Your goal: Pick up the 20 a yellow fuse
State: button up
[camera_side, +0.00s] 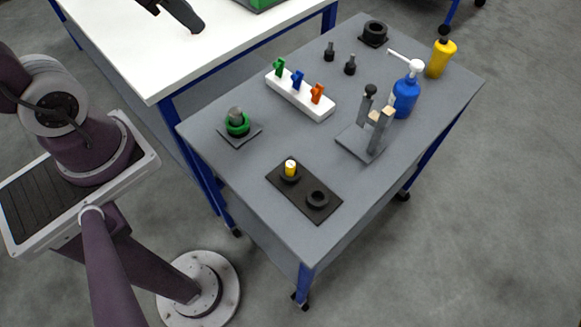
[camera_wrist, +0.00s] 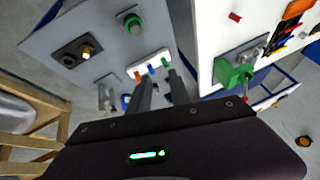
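A white block (camera_side: 300,95) on the grey table holds a green fuse (camera_side: 279,67), a blue fuse (camera_side: 297,76) and an orange fuse (camera_side: 317,93), all upright in a row. The block (camera_wrist: 147,67) also shows in the wrist view. I see no clear yellow fuse in this block. A small yellow-and-white cylinder (camera_side: 291,168) stands in a ring on a black plate; I cannot tell if it is a fuse. My gripper (camera_wrist: 160,77) shows in the wrist view with its two fingers apart and nothing between them, high above the tables.
On the grey table (camera_side: 225,165) are a green ring stand (camera_side: 237,123), a grey fixture (camera_side: 368,135), a blue pump bottle (camera_side: 406,92) and a yellow bottle (camera_side: 440,58). A white table (camera_side: 130,55) adjoins it. The wrist view shows a green device (camera_wrist: 235,73) and several small coloured pieces there.

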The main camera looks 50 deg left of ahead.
aim_at(295, 168)
jog(key=w+a+f+m, duration=0.4)
jog(key=w+f, duration=0.4)
jog(key=f, duration=0.1)
jog(key=d+f+m+h, duration=0.2)
jog(key=f, duration=0.3)
jog(key=s+d+f+m+h, duration=0.1)
jog(key=d+f+m+h, duration=0.1)
jog(key=f, duration=0.4)
jog(key=s+d+f+m+g+h, duration=0.1)
jog(key=d+f+m+h, duration=0.2)
jog(key=f, duration=0.2)
jog(key=shift+d+f+h, duration=0.3)
jog(key=shift+d, duration=0.05)
jog(key=s+d+h, duration=0.1)
jog(key=s+d+f+h, duration=0.1)
jog(key=d, duration=0.1)
jog(key=s+d+h, duration=0.1)
jog(key=s+d+r+h, duration=0.1)
jog(key=s+d+r+t+h, duration=0.1)
jog(key=d+h, duration=0.1)
jog(key=shift+s+d, duration=0.1)
jog(key=x, duration=1.2)
grip_shut()
